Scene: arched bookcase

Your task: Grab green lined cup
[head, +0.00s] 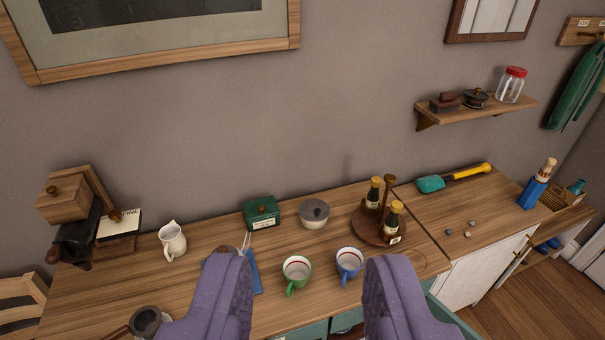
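The green cup (297,271) stands upright on the wooden counter, white inside with a dark reddish line near the rim. Its green handle faces the front. A blue cup (348,264) of like shape stands just to its right, its handle also toward the front. My gripper (309,300) is open and empty. Its two purple fingers show at the bottom of the view, wide apart. The green cup and the blue cup both appear in the gap between them. The gripper touches neither cup, as far as I can see.
A white pitcher (172,240) stands left. A blue cloth (252,275) with cutlery lies partly behind the left finger. The counter (205,216) has some bare room.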

